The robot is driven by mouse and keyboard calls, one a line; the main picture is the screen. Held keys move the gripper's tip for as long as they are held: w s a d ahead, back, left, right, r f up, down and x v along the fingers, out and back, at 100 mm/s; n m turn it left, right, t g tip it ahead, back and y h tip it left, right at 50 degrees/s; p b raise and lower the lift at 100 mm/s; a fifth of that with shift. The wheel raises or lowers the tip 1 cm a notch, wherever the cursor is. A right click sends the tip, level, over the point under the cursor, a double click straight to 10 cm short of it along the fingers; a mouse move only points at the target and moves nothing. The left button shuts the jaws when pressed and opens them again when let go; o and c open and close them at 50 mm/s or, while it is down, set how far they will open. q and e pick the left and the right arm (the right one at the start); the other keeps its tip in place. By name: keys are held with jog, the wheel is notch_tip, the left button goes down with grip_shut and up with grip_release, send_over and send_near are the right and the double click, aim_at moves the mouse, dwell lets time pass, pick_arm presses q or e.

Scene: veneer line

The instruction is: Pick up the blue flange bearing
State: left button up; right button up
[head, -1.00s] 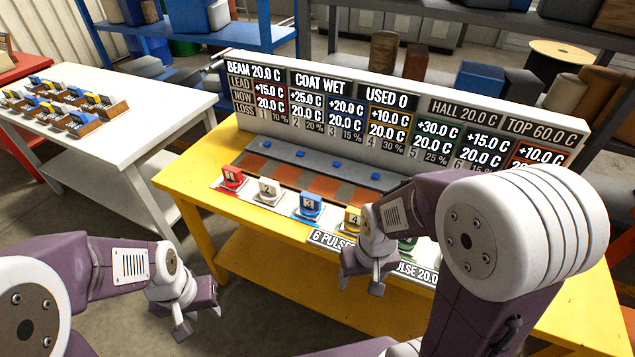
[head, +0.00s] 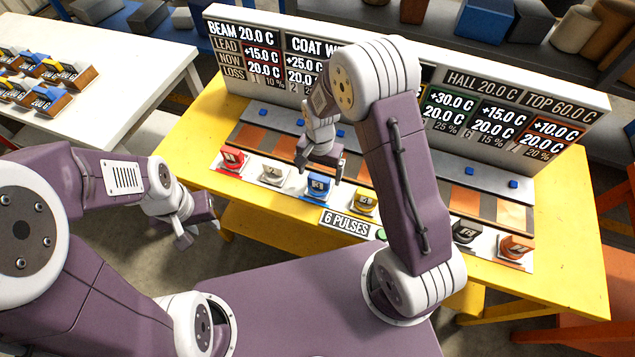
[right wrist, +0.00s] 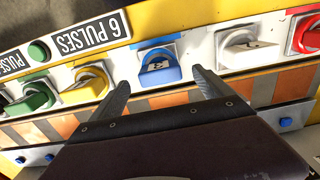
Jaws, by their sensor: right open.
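The blue flange bearing (head: 319,186), marked 3, sits on a pale plate in the row along the front of the yellow bench. It also shows in the right wrist view (right wrist: 158,68), between and just beyond my fingertips. My right gripper (head: 320,165) is open and empty, just above and behind the blue bearing, with its two fingers (right wrist: 162,85) apart on either side of it. My left gripper (head: 187,222) hangs off the bench's left front edge, away from the bearings; its finger gap is unclear.
A white bearing (head: 273,173) and a red one (head: 232,159) stand left of the blue one, a yellow one (head: 364,203) right. A display board (head: 262,88) rises behind. A green button (head: 381,234) is in front. A white table (head: 120,85) stands left.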

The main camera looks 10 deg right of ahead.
aim_at(319, 177)
jog(key=f, duration=0.4)
jog(key=shift+s+f+p, duration=0.15)
jog(key=shift+s+p, duration=0.05)
jog(key=shift+p, duration=0.2)
jog(key=shift+w+a, duration=0.1)
jog(key=shift+w, duration=0.05)
jog(key=shift+w+f, duration=0.1)
jog(key=c, duration=1)
grip_shut()
